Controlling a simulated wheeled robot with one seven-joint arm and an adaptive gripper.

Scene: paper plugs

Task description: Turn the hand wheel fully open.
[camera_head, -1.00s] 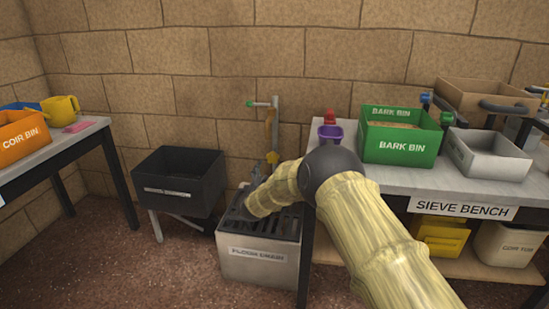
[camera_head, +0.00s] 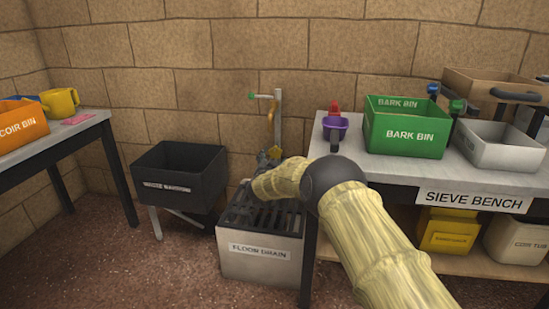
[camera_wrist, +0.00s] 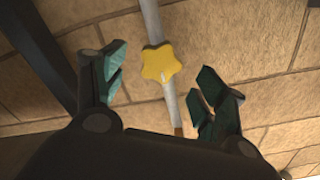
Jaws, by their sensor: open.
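The hand wheel (camera_wrist: 160,63) is a yellow, star-shaped knob on a grey upright pipe (camera_wrist: 152,20). In the head view a small part of the wheel (camera_head: 275,152) shows low on the standpipe, above the floor drain. My gripper (camera_wrist: 163,78) is open and empty in the wrist view, one teal-padded finger on each side of the wheel's line. The wheel appears beyond the fingertips, with clear gaps on both sides and no visible contact. In the head view my gripper (camera_head: 264,160) is small, dark and partly hidden by my arm.
The floor drain (camera_head: 259,249) stands below the pipe. A black waste bin (camera_head: 178,190) is to its left. The sieve bench (camera_head: 475,200), with a green bark bin (camera_head: 405,134) and a purple scoop (camera_head: 335,124), is close on the right. The brick wall is behind.

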